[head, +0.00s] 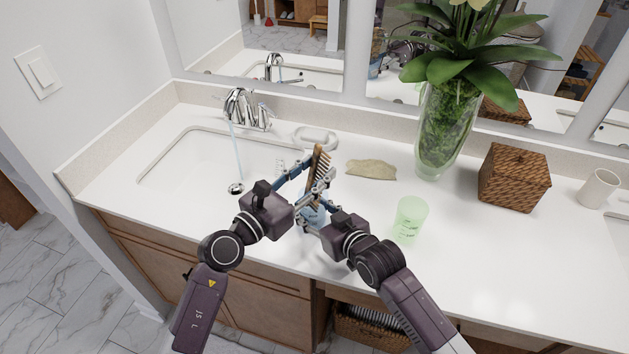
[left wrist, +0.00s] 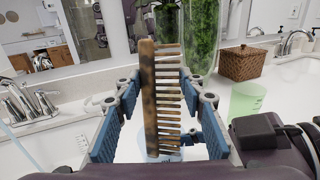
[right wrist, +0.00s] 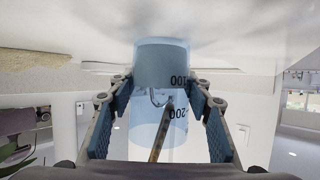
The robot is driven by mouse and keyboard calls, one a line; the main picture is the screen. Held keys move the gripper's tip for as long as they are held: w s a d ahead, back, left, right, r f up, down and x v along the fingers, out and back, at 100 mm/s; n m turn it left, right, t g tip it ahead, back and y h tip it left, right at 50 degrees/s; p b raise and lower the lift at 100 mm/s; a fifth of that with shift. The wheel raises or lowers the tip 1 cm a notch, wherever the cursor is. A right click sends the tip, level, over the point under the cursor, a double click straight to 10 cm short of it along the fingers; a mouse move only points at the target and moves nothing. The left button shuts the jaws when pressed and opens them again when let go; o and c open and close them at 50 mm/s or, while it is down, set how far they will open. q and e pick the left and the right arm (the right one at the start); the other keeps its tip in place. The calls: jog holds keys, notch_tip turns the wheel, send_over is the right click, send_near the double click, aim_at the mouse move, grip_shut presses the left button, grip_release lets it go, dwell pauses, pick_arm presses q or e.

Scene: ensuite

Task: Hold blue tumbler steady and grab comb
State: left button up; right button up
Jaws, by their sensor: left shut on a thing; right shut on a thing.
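A brown wooden comb (head: 319,162) stands upright, teeth to the right; it fills the middle of the left wrist view (left wrist: 150,98). My left gripper (head: 312,182) is shut on the comb. The translucent blue tumbler (head: 313,216) stands on the counter, partly hidden by both grippers. Its 100 and 200 marks show in the upside-down right wrist view (right wrist: 160,70). My right gripper (right wrist: 160,105) is shut on the tumbler, a finger on each side. The comb's lower end shows within the tumbler's outline there.
A sink (head: 185,165) with a running faucet (head: 240,105) lies left. A soap dish (head: 316,137) and a beige flat piece (head: 371,169) lie behind. A green tumbler (head: 410,218) stands right of my right gripper. A plant vase (head: 446,125) and wicker box (head: 514,177) stand farther right.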

aim_at(321, 154)
pick_arm(q)
jog(key=shift+r, duration=1.85)
pick_arm(e)
jog(key=o, duration=1.4)
jog(key=shift+c, duration=0.2)
